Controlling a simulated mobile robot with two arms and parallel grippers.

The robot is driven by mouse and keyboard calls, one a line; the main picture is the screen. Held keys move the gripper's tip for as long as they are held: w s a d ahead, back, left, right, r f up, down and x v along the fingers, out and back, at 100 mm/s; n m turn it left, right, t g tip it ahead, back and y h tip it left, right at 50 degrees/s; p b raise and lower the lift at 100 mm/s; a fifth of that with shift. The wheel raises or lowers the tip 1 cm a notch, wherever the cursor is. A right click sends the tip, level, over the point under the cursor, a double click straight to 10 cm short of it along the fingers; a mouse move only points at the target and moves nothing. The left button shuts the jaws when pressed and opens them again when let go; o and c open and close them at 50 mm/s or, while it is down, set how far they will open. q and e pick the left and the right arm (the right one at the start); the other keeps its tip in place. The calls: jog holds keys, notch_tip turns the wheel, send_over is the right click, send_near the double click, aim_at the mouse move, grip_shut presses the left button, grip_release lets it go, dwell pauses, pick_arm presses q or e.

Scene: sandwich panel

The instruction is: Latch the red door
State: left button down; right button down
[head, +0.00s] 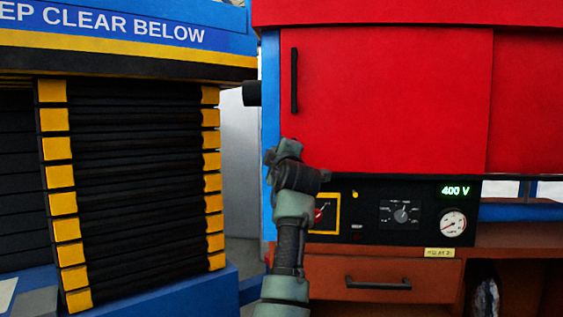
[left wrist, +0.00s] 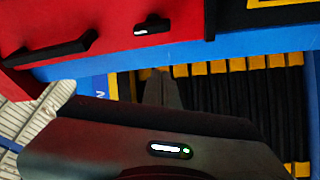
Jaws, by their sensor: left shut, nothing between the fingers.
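The red door (head: 390,105) stands in front of me in the head view and looks closed, with a black vertical handle (head: 294,80) near its left edge. The left wrist view shows the red door (left wrist: 105,18) with its black handle (left wrist: 55,50) and a small black latch-like part (left wrist: 152,27) with a white mark. In the head view that small part seems hidden behind my left gripper (head: 280,152). The left gripper is shut and empty, by the door's lower left edge. In the left wrist view its fingers (left wrist: 160,84) appear apart from the latch part. My right gripper is not in view.
A black control panel (head: 375,234) with a yellow-framed switch, gauge and 400 V display lies below the door. A drawer (head: 345,264) is under it. Black and yellow bellows (head: 135,180) stand to the left. A blue frame (head: 270,100) borders the door.

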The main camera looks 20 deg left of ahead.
pick_arm(q)
jog(key=b+v, duration=0.1)
jog(key=v, duration=0.4)
jog(key=shift+s+d+r, duration=0.15)
jog(key=shift+d+r, duration=0.05)
